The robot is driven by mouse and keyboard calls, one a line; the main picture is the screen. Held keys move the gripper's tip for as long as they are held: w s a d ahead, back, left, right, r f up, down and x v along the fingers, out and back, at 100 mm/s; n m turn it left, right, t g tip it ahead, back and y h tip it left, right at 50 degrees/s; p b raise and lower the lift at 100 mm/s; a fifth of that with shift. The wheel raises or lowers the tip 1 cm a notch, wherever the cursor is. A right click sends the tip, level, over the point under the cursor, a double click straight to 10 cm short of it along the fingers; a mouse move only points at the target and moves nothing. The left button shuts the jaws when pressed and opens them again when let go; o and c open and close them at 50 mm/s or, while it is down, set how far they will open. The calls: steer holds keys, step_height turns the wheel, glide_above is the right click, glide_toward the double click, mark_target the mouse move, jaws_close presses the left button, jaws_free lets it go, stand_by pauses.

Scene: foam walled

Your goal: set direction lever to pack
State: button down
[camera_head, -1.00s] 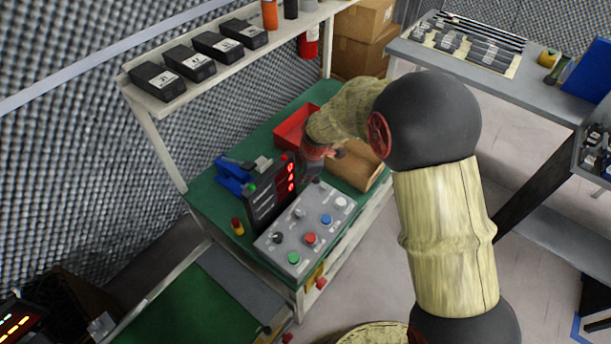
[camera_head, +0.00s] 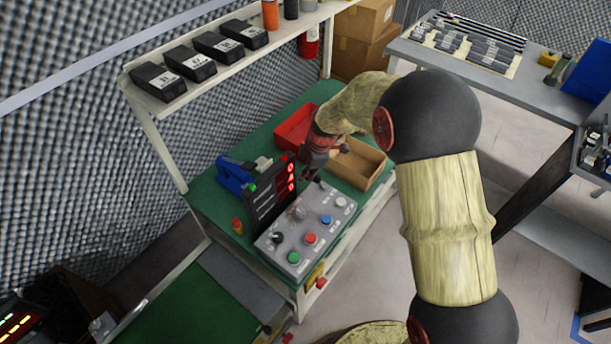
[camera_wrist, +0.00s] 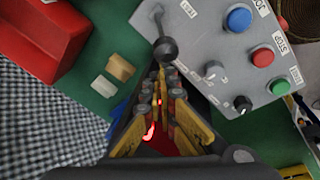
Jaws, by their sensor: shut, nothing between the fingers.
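The grey control panel (camera_head: 325,220) stands on the green bench with buttons and knobs on its top. The direction lever, a dark rod with a black ball end (camera_wrist: 166,49), rises from the panel's upper-left corner in the wrist view, near a small white label. In the head view, the lever (camera_head: 320,183) is small beside my fingertips. My gripper (camera_head: 307,175) is over the panel's far end. In the wrist view, my gripper (camera_wrist: 162,82) is shut and empty, with its fingertips just below the ball. I cannot tell whether they touch it.
A black display (camera_head: 270,195) with red digits stands along the panel's left side. A red bin (camera_head: 293,130) and an open cardboard box (camera_head: 357,168) lie behind the panel. A blue device (camera_head: 233,174) is at the left. A shelf (camera_head: 230,65) hangs above the bench.

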steer(key=w+d+r+g+y+p, duration=0.2)
steer(key=w+d+r+g+y, duration=0.1)
steer(key=w+d+g, duration=0.1)
steer(key=shift+w+d+m+g+y+p, duration=0.25)
steer(key=shift+w+m+g+y+p, duration=0.15)
steer(key=shift+w, duration=0.5)
stand_by(0.4)
